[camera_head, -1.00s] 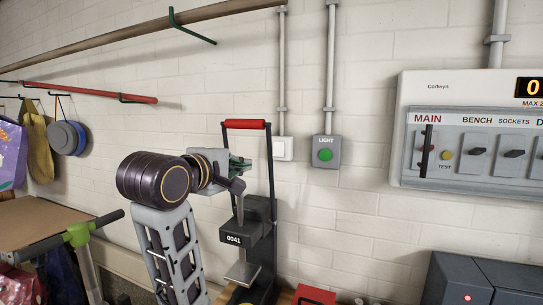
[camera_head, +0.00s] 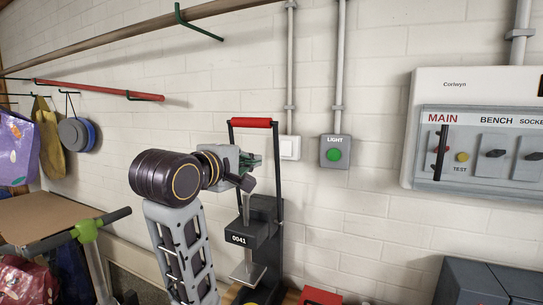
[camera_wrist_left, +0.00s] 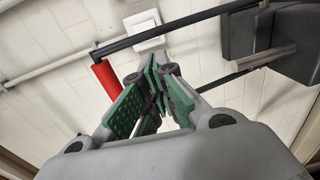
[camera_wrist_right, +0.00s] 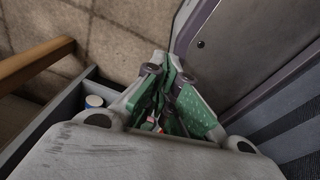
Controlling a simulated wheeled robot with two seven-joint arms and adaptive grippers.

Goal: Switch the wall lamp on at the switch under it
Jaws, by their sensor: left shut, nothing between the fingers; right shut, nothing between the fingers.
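A white rocker switch (camera_head: 290,147) is on the wall at the end of a vertical conduit. To its right is a grey box (camera_head: 334,152) labelled LIGHT with a green button. The wall lamp is not in view. My left gripper (camera_head: 254,161) is shut and empty, just left of the white switch in the head view, in front of the stand with the red handle. In the left wrist view, the white switch (camera_wrist_left: 145,27) lies beyond the shut fingertips (camera_wrist_left: 158,62); I cannot tell the gap. My right gripper (camera_wrist_right: 166,62) is shut and empty, low and away from the wall switches.
A black stand marked 0041 with a red handle (camera_head: 251,122) stands close to my left gripper. A breaker panel (camera_head: 480,130) is on the wall at right. Dark grey cases (camera_head: 485,280) are below it. Bags hang at left.

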